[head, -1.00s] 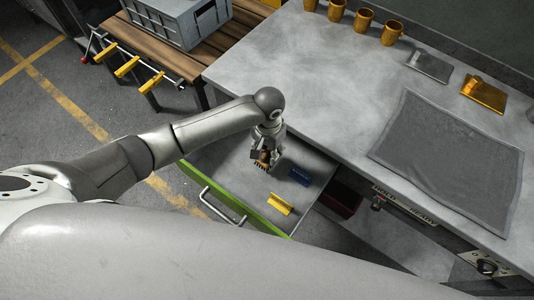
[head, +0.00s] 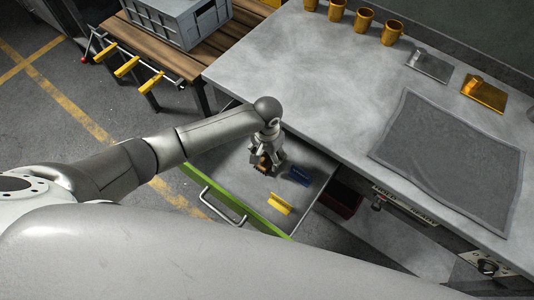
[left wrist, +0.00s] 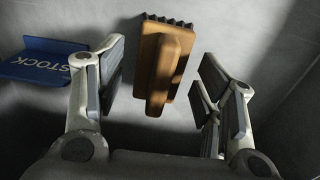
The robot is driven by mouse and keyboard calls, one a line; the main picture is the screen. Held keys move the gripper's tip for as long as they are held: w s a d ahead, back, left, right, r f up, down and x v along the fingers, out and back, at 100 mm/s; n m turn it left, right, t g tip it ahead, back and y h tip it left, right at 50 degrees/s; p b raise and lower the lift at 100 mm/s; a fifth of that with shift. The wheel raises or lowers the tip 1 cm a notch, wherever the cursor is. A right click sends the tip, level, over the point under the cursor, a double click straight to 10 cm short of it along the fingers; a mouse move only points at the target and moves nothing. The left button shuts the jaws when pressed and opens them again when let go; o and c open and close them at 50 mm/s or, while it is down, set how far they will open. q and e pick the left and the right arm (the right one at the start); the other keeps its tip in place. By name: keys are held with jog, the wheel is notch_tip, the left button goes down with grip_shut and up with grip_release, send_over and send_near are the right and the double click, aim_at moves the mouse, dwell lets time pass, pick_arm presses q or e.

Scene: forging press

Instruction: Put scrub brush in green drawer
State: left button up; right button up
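The scrub brush (left wrist: 166,62), a brown block with a handle and dark bristles along one edge, shows between my left gripper's fingers in the left wrist view. Gaps show on both sides of it. It appears to rest in the drawer. My left gripper (head: 268,168) is open, pointing down inside the green drawer; in the head view it mostly hides the brush (head: 263,161). The drawer, with its green front (head: 226,200) and metal handle, is pulled out from under the workbench. My right gripper is not in view.
A blue sign marked STOCK (left wrist: 42,62) is beside the gripper in the drawer, also in the head view (head: 298,175). A yellow piece (head: 280,203) lies near the drawer front. The workbench (head: 300,80) overhangs the drawer's back and holds mugs and a grey mat (head: 450,160).

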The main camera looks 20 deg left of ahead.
pick_arm(q)
jog(key=shift+r, duration=0.15)
notch_tip(320, 180, up, 12)
jog(key=shift+p, duration=0.35)
dwell(0.6)
